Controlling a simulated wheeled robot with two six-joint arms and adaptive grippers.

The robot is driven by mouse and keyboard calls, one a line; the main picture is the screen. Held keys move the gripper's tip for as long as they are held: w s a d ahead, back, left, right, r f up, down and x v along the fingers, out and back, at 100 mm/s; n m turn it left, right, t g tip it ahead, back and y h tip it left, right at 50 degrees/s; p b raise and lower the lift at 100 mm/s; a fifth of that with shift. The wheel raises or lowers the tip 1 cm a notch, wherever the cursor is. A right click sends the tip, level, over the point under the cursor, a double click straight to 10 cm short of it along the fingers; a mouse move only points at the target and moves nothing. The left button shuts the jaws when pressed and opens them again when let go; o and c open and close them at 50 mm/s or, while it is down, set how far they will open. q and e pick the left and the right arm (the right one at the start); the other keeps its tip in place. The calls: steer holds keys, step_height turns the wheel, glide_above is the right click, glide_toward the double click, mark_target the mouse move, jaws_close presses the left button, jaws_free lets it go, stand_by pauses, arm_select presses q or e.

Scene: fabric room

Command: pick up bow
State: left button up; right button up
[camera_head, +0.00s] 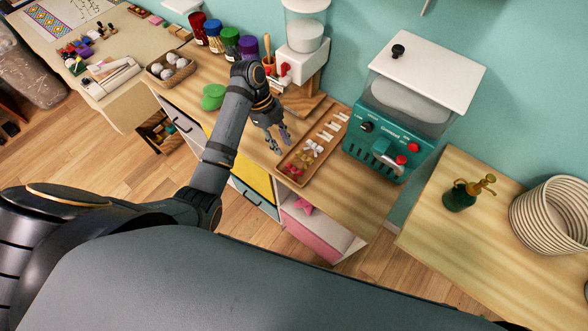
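A shallow wooden tray (287,184) on the wooden counter holds several small bows. Red or pink bows (293,170) lie at its near end, with yellowish and pale purple bows (313,148) farther up. White pieces (331,130) lie in its far part. My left gripper (283,146) points down just left of the tray. Its fingers are apart and nothing shows between them. Whether it touches the counter is too small to tell. A pink bow-shaped piece (303,206) shows at the open pink-fronted drawer below. My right gripper is not in view.
A teal machine with a white lid (390,130) stands right of the tray. The counter's right front is clear.

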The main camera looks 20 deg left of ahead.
mark_target(292, 167)
arm_select(q)
steer(key=b+x, duration=0.1)
steer(key=x, duration=0.4)
steer(key=shift+f, duration=0.15)
steer(key=shift+d+f, duration=0.1)
steer(key=shift+f, duration=0.05)
steer(key=p+x, duration=0.1)
steer(key=x, duration=0.3)
steer(key=shift+s, duration=0.1)
steer(key=shift+f, duration=0.4)
steer(key=c, duration=0.5)
